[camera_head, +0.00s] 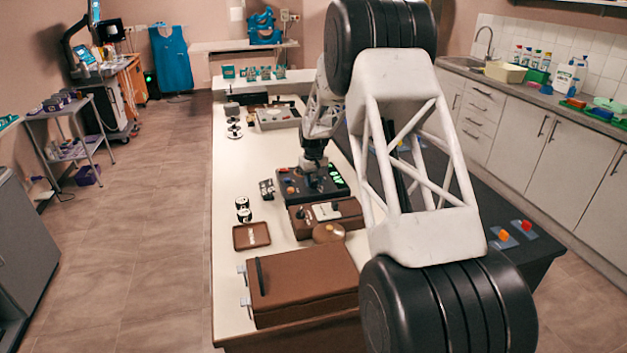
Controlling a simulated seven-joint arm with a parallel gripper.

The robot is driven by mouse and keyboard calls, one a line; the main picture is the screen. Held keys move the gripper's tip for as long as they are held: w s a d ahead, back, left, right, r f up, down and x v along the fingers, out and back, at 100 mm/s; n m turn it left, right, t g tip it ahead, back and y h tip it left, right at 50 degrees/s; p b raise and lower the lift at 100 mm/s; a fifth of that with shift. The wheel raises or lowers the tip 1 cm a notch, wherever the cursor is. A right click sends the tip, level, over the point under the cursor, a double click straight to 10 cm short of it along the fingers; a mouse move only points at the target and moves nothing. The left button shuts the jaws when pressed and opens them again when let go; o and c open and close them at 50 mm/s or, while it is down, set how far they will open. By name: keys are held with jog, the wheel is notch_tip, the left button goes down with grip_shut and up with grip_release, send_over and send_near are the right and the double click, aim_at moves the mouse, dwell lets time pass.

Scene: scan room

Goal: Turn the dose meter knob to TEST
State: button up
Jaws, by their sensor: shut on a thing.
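A dark box with a lit green display (338,175) and an orange-red button stands on the white bench; it looks like the dose meter (300,195). My gripper (313,178) points down onto the middle of its top, shut on what seems to be its knob. The fingers cover the knob, so its pointer and any TEST mark cannot be read.
A brown instrument (348,215) with a pale panel stands just in front of the meter. A brown case (303,284), a small brown tray (251,236) and black-and-white cylinders (243,212) are nearby. A grey device (277,117) stands behind. The bench's left strip is partly clear.

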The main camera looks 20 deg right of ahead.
jog(key=m, duration=1.3)
jog(key=shift+m, duration=0.4)
jog(key=o, duration=0.9)
jog(key=shift+o, duration=0.2)
jog(key=shift+r, duration=0.15)
jog(key=shift+r, duration=3.8)
